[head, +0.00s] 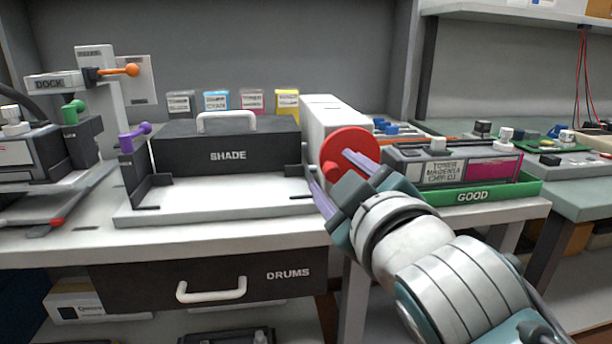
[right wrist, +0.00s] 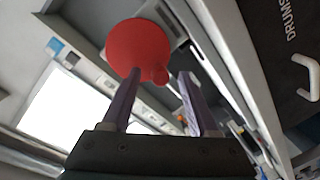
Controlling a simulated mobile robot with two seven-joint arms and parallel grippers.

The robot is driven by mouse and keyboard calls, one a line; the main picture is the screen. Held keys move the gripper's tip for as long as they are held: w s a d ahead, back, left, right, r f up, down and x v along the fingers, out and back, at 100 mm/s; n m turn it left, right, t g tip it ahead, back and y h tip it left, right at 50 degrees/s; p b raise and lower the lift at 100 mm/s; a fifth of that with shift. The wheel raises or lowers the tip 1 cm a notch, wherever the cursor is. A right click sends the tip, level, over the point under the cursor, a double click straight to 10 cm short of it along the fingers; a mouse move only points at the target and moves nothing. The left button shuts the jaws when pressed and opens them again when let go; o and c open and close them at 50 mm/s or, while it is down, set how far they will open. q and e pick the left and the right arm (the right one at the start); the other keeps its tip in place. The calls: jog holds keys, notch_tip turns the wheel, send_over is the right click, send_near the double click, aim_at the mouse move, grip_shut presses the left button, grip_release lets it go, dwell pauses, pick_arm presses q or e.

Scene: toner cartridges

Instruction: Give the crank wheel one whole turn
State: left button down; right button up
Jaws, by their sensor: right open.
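The crank wheel (head: 347,147) is a red disc on the side of a white box (head: 327,112), at the middle of the head view. A small red knob (head: 331,172) sticks out from its lower left. In the right wrist view the wheel (right wrist: 138,46) is ahead of the fingers, with its knob (right wrist: 160,77) showing between them. My right gripper (head: 332,172) is open, its purple fingers apart on either side of the knob's place. I cannot tell whether a finger touches it. My left gripper is not in view.
A dark SHADE box (head: 228,150) with a white handle stands left of the wheel. A green GOOD tray (head: 485,193) with a toner cartridge (head: 455,168) stands to the right. The DRUMS drawer (head: 215,285) is below the bench top. A docking stand (head: 112,120) is at the left.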

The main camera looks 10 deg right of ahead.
jog(key=shift+s, duration=0.1)
pick_arm(q)
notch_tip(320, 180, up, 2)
jog(key=shift+p, duration=0.95)
pick_arm(e)
jog(key=s+d, duration=0.1)
jog(key=s, duration=0.8)
jog(key=shift+s+r, duration=0.35)
jog(key=shift+r, duration=0.1)
jog(key=shift+f, duration=0.1)
